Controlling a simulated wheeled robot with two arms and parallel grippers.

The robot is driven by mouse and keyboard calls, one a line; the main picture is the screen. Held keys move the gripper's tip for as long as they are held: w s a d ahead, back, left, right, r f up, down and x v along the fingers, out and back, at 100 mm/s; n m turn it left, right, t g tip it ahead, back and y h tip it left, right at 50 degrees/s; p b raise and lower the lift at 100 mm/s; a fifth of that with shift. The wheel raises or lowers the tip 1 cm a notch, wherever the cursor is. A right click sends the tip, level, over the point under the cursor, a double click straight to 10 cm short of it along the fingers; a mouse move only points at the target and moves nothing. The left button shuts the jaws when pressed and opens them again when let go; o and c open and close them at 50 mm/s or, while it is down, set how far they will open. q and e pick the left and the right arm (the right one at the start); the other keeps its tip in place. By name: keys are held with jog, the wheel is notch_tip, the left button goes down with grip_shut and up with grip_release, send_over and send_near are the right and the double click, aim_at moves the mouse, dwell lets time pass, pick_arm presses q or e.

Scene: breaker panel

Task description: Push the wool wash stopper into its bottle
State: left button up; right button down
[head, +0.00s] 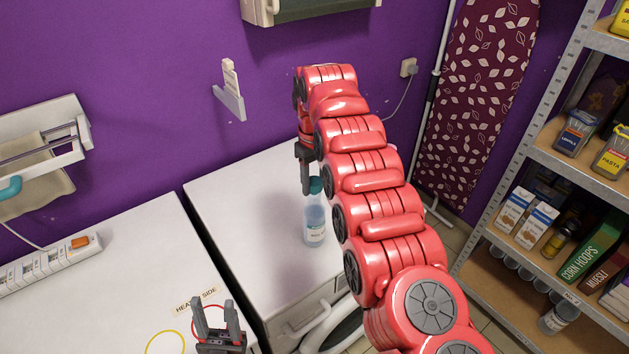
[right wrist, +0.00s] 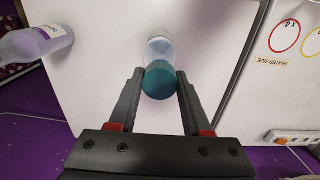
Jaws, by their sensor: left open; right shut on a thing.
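A clear bluish bottle (head: 315,226) with a small label stands upright on the white appliance top; I cannot read the label. A teal stopper (head: 316,186) is at its mouth. My right gripper (head: 307,180) points down and is shut on the stopper. In the right wrist view the stopper (right wrist: 160,80) is between the fingertips (right wrist: 160,74), with the bottle (right wrist: 160,48) partly hidden behind it. I cannot tell how deep the stopper sits in the neck. My left gripper (head: 217,312) is open and empty over the left appliance, at the bottom of the head view.
Another pale bottle with a purple label (right wrist: 45,38) stands to the left in the right wrist view; my right arm hides that area in the head view. A power strip (head: 45,262) lies on the left appliance (head: 130,250). A stocked shelf (head: 545,150) is at the right.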

jog(key=shift+f+b, duration=0.8)
jog(key=shift+f, duration=0.1)
jog(key=shift+c, duration=1.3)
grip_release()
jog(key=shift+r, duration=0.1)
notch_tip(320, 180, up, 8)
jog(key=p, duration=0.7)
jog(key=shift+p, duration=0.3)
